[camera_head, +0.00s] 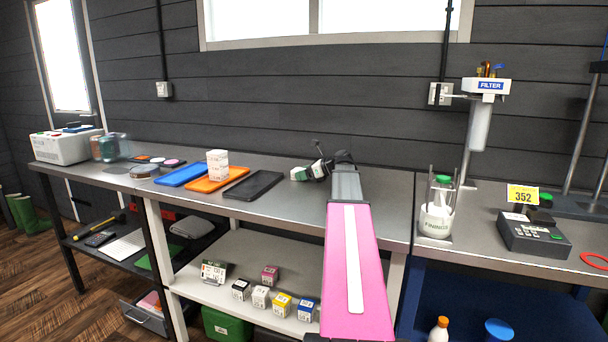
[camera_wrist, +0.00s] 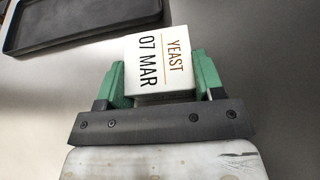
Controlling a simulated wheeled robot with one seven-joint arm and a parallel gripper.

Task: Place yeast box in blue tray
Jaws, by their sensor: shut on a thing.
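The yeast box (camera_wrist: 160,62), a white box printed "YEAST 07 MAR", is between the green fingers of my gripper (camera_wrist: 161,78) in the wrist view. My gripper is shut on it. In the head view my gripper (camera_head: 306,172) is over the steel bench, just right of the black tray; the box is hard to make out there. The blue tray (camera_head: 181,176) lies flat on the bench further left, beyond the orange tray (camera_head: 201,185), and looks empty.
A white printed box or stack (camera_head: 217,165) stands on the orange tray. The black tray (camera_head: 254,186) is empty and also shows in the wrist view (camera_wrist: 75,32). Several small boxes (camera_head: 261,297) stand on the lower shelf. Round dishes and jars are left of the blue tray.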

